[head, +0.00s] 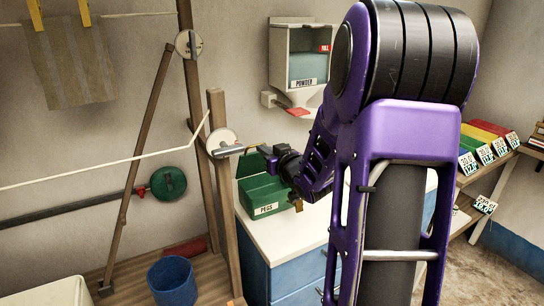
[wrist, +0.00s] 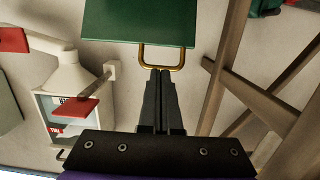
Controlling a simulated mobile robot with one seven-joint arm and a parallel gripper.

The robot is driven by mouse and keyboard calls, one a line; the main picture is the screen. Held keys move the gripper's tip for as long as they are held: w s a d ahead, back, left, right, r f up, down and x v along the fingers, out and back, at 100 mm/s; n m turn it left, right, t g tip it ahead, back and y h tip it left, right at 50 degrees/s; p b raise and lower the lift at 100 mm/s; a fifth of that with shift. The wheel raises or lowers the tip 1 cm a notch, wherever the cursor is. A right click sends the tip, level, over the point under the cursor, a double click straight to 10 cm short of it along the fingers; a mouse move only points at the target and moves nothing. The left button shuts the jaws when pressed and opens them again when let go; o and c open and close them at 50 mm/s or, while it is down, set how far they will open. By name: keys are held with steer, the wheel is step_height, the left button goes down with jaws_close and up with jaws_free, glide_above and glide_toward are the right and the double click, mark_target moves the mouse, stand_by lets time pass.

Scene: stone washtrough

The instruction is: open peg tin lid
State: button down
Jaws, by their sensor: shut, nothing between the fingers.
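The green peg tin (head: 266,196), labelled PEGS, stands on the white counter. Its green lid (head: 256,160) looks raised, tilted up at the back of the tin. In the wrist view a green panel, apparently the lid (wrist: 140,22), shows at the top with a brass loop handle (wrist: 181,58) on its edge. My gripper (wrist: 160,72) is shut and empty, its fingertips at the loop's lower bar; I cannot tell whether they touch it. In the head view my gripper (head: 268,160) is beside the raised lid, above the tin. The tin's inside is mostly hidden.
A powder dispenser (head: 302,62) hangs on the wall behind the counter (head: 290,230). A wooden post (head: 222,190) with a pulley stands close left of the tin. A blue bucket (head: 172,282) is on the floor. Coloured boxes (head: 488,140) sit on a shelf at right.

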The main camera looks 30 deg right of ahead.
steer(key=shift+w+f, duration=0.1)
steer(key=shift+w, duration=0.5)
steer(key=w+r+g+p, duration=0.1)
steer(key=w+r+p, duration=0.2)
steer(key=w, duration=0.7)
steer(key=shift+a+p, duration=0.15)
steer(key=shift+p, duration=0.65)
steer(key=shift+r, duration=0.1)
steer(key=shift+r, duration=0.1)
